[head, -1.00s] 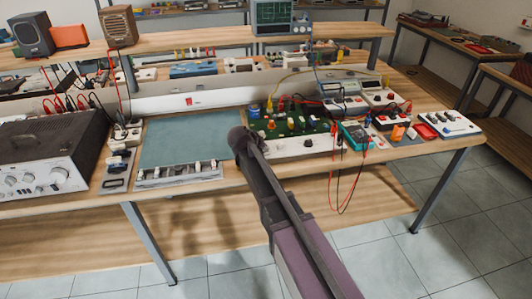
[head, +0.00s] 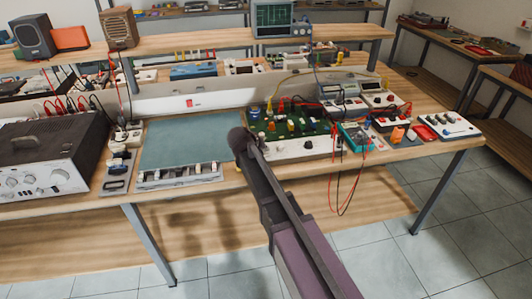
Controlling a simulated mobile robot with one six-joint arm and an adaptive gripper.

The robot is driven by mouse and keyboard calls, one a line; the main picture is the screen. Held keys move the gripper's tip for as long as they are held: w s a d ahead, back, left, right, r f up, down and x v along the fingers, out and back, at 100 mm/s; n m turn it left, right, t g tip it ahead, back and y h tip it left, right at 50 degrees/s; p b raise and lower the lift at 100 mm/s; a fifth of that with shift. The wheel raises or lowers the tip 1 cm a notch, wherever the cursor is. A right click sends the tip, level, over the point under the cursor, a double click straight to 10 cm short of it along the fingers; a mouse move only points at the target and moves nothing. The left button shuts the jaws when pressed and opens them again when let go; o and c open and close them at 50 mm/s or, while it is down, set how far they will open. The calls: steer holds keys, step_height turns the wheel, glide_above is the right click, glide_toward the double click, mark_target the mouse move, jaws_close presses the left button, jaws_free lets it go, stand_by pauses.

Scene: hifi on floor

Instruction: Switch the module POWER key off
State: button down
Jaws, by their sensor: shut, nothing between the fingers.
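I cannot tell which control is the module POWER key; no label is readable. A flat module with a blue-grey top (head: 195,142) lies on the bench, with a row of small light keys (head: 178,175) along its front edge. To its right, a green circuit board (head: 290,125) sits on a white-fronted unit (head: 290,148) with a small dark knob (head: 308,145). My gripper (head: 238,138) is shut and empty. In the picture it overlaps the gap between the flat module and the white-fronted unit, hiding part of both. Whether it touches anything is unclear.
A black-topped amplifier (head: 50,160) stands at the left, beside a socket strip (head: 120,160). A teal multimeter (head: 355,136) with hanging red and black leads is at the right. A red switch (head: 189,102) is on the bench's back rail. Floor in front is clear.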

mark_target(265, 155)
stand_by(0.3)
step_height(265, 155, up, 6)
steer(key=p, duration=0.6)
stand_by(2.2)
